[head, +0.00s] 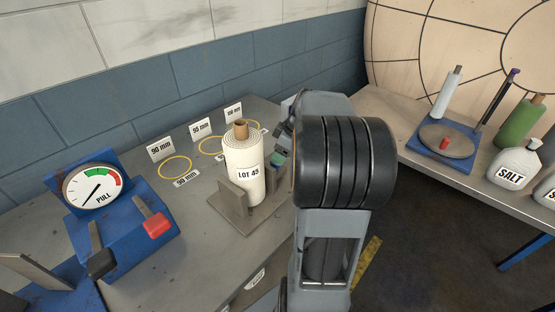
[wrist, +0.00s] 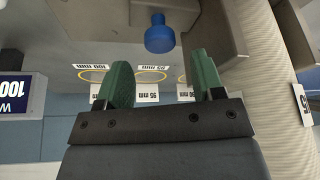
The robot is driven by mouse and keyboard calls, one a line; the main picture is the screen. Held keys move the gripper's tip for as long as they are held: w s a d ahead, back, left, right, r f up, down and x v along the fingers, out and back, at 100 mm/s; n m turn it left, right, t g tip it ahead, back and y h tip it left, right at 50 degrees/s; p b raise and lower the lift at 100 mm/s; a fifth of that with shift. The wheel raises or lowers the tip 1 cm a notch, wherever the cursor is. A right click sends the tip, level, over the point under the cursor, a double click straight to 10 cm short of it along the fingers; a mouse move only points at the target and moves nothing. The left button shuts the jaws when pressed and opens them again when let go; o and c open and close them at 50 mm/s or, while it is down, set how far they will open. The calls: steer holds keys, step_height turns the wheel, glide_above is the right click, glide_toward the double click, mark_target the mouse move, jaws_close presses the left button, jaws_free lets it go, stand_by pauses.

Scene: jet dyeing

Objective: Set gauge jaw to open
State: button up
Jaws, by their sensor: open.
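The pull gauge (head: 95,190) is a blue stand at the left of the head view, with a round white dial and its needle. A lever with a red handle (head: 157,225) and a lever with a black handle (head: 101,263) sit on its blue base; which one works the jaw I cannot tell. My gripper (wrist: 160,85) has two green fingers, apart with nothing between them. In the head view it is mostly hidden behind my arm, right of the LOT 45 roll (head: 243,165) and well away from the gauge.
The roll stands upright on a grey holder (head: 235,205). In the wrist view a blue knob (wrist: 160,34) is close ahead of the fingers, and the roll is at the right. Yellow rings (head: 175,167) and size cards lie behind. Another bench (head: 480,185) holds salt bags and spools.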

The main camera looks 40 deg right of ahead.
steer(key=shift+x, duration=2.15)
